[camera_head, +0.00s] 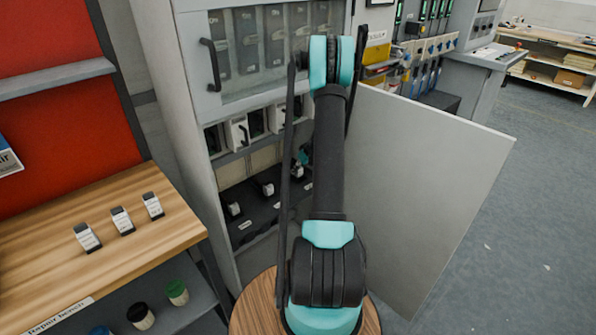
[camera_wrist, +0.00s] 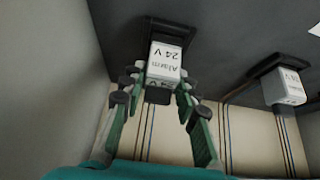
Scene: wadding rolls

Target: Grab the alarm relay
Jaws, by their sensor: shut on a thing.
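The alarm relay (camera_wrist: 165,62) is a white block with upside-down "Alarm 24 V" lettering in the wrist view. It sits against a black socket (camera_wrist: 158,30) on the dark shelf of the cabinet. My gripper (camera_wrist: 158,86) has its green, dark-tipped fingers on both sides of the relay, shut on it. I cannot tell whether the relay is still seated in the socket. In the head view my arm reaches into the open lower bay of the cabinet and mostly hides the gripper.
Another white relay (camera_wrist: 286,86) in a black socket stands to the right, with wires behind it. The grey cabinet door (camera_head: 425,190) stands open right of my arm. Several relays rest on the wooden bench (camera_head: 165,235) at left; jars (camera_head: 177,292) stand below.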

